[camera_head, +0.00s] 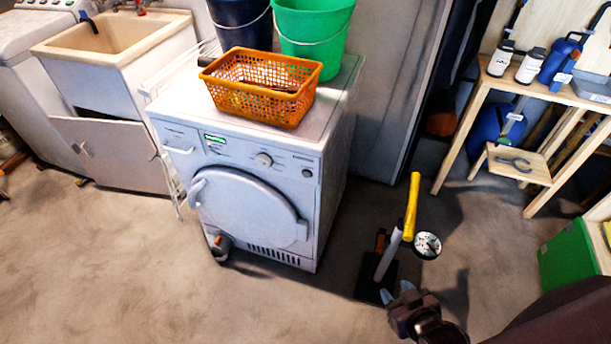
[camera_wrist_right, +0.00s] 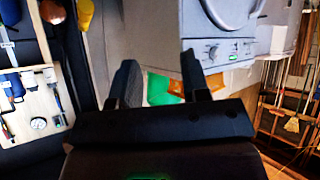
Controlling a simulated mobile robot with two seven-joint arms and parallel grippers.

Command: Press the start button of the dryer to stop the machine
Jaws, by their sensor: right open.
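The white dryer (camera_head: 240,190) stands left of centre in the head view, its round door shut. In the right wrist view the dryer (camera_wrist_right: 225,30) shows upside down beyond the open fingers (camera_wrist_right: 160,65), with the knob (camera_wrist_right: 213,51) and green display (camera_wrist_right: 233,57) visible. My left gripper is not in view.
An orange basket (camera_head: 258,88), a green bucket (camera_head: 315,35) and a dark blue bucket (camera_head: 240,22) stand on the dryer. A dark object (camera_head: 222,246) is by its base. A yellow-handled tool (camera_head: 411,205) stands right of it. Floor in front is mostly clear.

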